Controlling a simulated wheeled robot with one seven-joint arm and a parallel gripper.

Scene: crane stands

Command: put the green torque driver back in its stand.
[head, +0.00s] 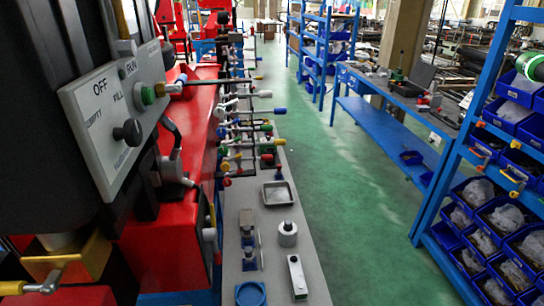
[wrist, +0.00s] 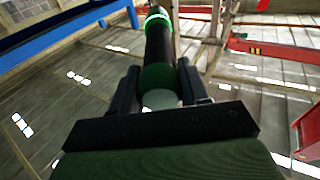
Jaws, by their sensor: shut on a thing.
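In the wrist view my gripper (wrist: 158,78) is shut on the green torque driver (wrist: 159,45). The driver is a black and dark green cylinder with a bright green band, and it stands out past the fingers. A blue round ring (head: 250,293) and a small upright holder with a blue part (head: 248,240) are on the grey bench.
A red and black machine with a control panel (head: 118,115) stands left. Blue bin shelves (head: 480,215) stand right. Green floor (head: 345,200) between is clear.

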